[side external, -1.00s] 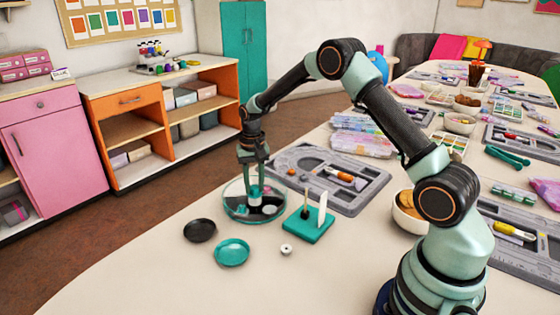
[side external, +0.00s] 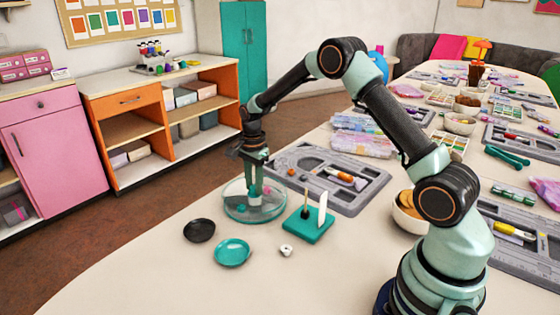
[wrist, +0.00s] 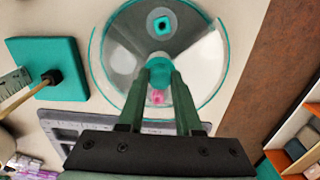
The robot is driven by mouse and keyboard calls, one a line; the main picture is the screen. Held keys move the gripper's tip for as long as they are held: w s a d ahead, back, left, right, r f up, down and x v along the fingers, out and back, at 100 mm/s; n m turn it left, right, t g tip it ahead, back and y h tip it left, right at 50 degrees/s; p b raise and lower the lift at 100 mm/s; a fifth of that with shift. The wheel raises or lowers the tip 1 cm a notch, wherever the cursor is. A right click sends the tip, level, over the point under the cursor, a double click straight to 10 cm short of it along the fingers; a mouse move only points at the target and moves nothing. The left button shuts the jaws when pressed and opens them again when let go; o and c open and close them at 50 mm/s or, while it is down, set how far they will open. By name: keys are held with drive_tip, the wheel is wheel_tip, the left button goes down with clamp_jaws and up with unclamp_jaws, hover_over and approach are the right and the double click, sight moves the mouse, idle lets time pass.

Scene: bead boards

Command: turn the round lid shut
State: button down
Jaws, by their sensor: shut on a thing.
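The round lid (side external: 236,204) is a clear disc with a teal rim, on a shallow round case on the pale table. It shows in the wrist view (wrist: 107,50) with grey and pale sectors. My gripper (side external: 254,196) points straight down over its middle. In the wrist view the fingers (wrist: 160,72) are closed on a small teal-and-grey knob at the lid's centre. A teal piece with a dark middle (wrist: 162,25) and a pink bit (wrist: 157,97) show through or on the disc. I cannot tell whether the lid is fully seated.
A black dish (side external: 199,230), a teal dish (side external: 232,252) and a small white ring (side external: 286,250) lie in front. A teal stand (side external: 308,228) with an upright peg and white card is close on the right. A grey bead board (side external: 345,195) lies behind it.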

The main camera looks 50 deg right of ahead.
drive_tip(key=m, duration=0.4)
drive_tip(key=shift+a+m, duration=0.1)
drive_tip(key=shift+m, duration=0.2)
drive_tip(key=m, duration=0.4)
drive_tip(key=shift+m, duration=0.3)
drive_tip(key=m, duration=0.4)
drive_tip(key=shift+w+m, duration=0.1)
drive_tip(key=shift+m, duration=2)
drive_tip(key=c, duration=0.6)
unclamp_jaws()
